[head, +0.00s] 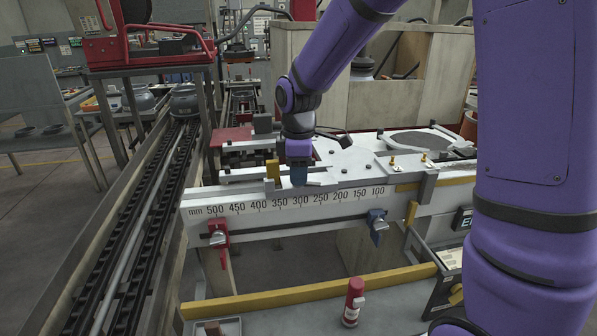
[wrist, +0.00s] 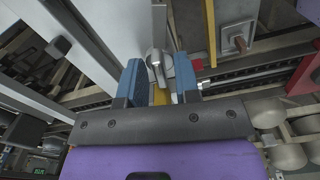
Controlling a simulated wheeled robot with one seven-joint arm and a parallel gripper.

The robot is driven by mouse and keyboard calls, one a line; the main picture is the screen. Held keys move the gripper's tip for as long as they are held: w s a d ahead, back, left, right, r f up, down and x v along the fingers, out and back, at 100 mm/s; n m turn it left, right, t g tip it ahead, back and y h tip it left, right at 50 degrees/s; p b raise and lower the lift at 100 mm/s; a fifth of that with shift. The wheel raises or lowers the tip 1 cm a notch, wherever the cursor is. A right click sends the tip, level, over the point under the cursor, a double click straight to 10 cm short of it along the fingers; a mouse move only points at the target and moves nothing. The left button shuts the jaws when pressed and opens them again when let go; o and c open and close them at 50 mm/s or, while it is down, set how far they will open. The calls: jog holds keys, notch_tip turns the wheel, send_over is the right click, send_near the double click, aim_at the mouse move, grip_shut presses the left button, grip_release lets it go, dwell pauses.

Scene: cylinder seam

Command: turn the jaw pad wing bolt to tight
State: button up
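My gripper (head: 299,172) is low over the white measuring bar (head: 325,197), pointing down, just right of a yellow block (head: 272,170). In the wrist view my gripper (wrist: 160,68) has its two blue fingers apart. A grey metal wing-shaped piece (wrist: 154,58), which looks like the jaw pad wing bolt, stands between the fingertips, with a yellow part (wrist: 162,96) beside it. I see gaps beside the wing, but cannot tell whether either finger touches it. In the head view the bolt is hidden behind my fingers, and its tightness does not show.
A red clamp (head: 217,236) and a blue clamp (head: 377,222) sit on the bar's front, each with a metal wing. A chain conveyor (head: 165,190) runs at left.

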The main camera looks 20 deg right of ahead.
grip_shut()
